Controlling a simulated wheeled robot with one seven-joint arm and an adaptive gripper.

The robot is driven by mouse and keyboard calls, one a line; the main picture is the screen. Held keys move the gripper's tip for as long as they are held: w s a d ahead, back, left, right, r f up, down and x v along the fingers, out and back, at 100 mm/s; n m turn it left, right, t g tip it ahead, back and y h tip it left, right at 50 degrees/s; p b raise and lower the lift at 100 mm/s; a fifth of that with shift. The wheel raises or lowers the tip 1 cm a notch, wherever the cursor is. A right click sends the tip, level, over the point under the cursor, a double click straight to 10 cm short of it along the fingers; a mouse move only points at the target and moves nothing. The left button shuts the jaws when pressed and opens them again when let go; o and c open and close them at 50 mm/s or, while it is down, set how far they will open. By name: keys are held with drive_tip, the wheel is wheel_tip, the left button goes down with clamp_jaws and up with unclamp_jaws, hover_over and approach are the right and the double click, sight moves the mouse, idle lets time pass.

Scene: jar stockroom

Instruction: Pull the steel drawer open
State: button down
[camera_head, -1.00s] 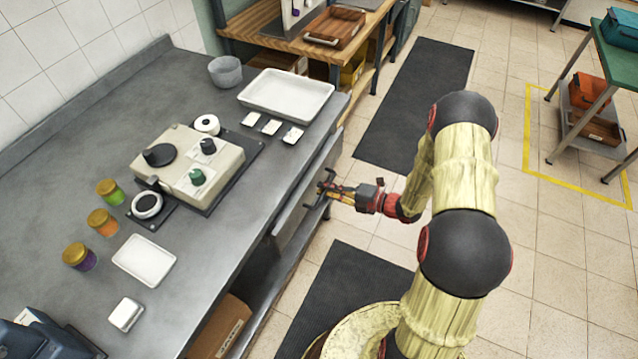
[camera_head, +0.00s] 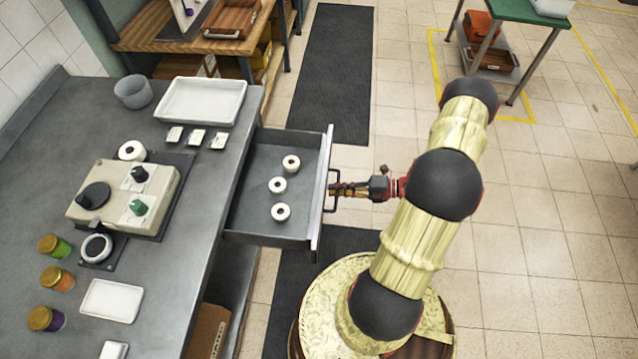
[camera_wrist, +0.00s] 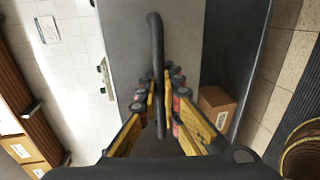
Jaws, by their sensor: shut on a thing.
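The steel drawer (camera_head: 250,213) stands pulled well out from under the grey counter, on its right side. Three white ring-shaped pieces, one of them a ring (camera_head: 278,185), lie on its floor. The dark bar handle (camera_head: 331,190) is on the drawer's front panel (camera_head: 321,195). My gripper (camera_head: 338,189) is at the handle, fingers pointing left. In the wrist view the handle (camera_wrist: 156,50) runs between the yellow fingers of my gripper (camera_wrist: 160,105), which is shut on it. Part of the handle is hidden by the fingers in the head view.
The counter (camera_head: 180,270) carries a machine (camera_head: 125,190), a white tray (camera_head: 201,101), a grey bowl (camera_head: 133,92) and several jars. A cardboard box (camera_head: 207,330) is on the shelf below.

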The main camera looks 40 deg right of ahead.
drive_tip(key=shift+f+v, duration=0.15)
drive_tip(key=shift+v, duration=0.5)
drive_tip(key=shift+f+v, duration=0.15)
drive_tip(key=shift+v, duration=0.5)
drive_tip(key=c, duration=2)
unclamp_jaws()
drive_tip(key=shift+d, duration=0.1)
drive_tip(key=v, duration=1.2)
